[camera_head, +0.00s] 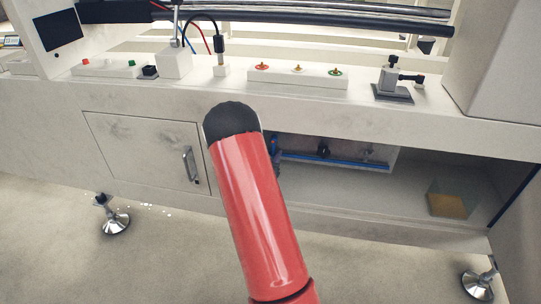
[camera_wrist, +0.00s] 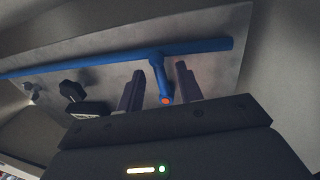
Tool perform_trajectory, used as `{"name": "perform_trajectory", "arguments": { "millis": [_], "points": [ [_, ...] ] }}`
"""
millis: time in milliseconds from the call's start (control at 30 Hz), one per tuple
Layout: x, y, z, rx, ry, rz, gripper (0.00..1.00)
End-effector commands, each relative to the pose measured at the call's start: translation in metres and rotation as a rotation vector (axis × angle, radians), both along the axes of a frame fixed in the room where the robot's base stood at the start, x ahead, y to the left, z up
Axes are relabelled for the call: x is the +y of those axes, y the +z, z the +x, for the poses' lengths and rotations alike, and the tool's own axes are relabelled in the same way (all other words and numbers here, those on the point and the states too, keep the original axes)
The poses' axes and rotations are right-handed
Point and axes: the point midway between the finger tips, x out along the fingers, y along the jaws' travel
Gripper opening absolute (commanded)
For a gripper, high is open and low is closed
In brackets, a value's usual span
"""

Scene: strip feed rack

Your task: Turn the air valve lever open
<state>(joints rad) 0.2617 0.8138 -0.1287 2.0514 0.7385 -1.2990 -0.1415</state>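The wrist view shows a blue air pipe (camera_wrist: 110,61) along a grey panel (camera_wrist: 225,30). A short blue arm with an orange end (camera_wrist: 162,82) branches from it; I cannot tell for sure that it is the valve lever. My gripper (camera_wrist: 164,90) is open, its two dark fingers apart on either side of this blue arm, and I see no firm contact. A black knob-like fitting (camera_wrist: 74,92) sits left of the fingers. In the head view the blue pipe (camera_head: 335,160) shows inside the open bay; my red arm hides my gripper.
The bay lies under a white machine bench (camera_head: 410,125), right of a closed cabinet door (camera_head: 145,150) with a handle. A yellowish box (camera_head: 447,203) stands at the bay's right. The bay's middle floor looks clear.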

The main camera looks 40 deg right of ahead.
Motion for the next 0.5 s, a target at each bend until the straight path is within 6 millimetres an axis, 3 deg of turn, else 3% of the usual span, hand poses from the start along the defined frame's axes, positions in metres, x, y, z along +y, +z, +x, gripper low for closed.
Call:
{"name": "perform_trajectory", "arguments": {
  "millis": [167, 433, 500],
  "points": [
    [0.0001, 0.0, 0.0, 0.0, 0.0, 0.0, 0.36],
    [0.0003, 0.0, -0.0001, 0.0, 0.0, 0.0, 0.01],
    [0.0003, 0.0001, -0.0001, 0.0, 0.0, 0.0, 0.0]
  ]
}}
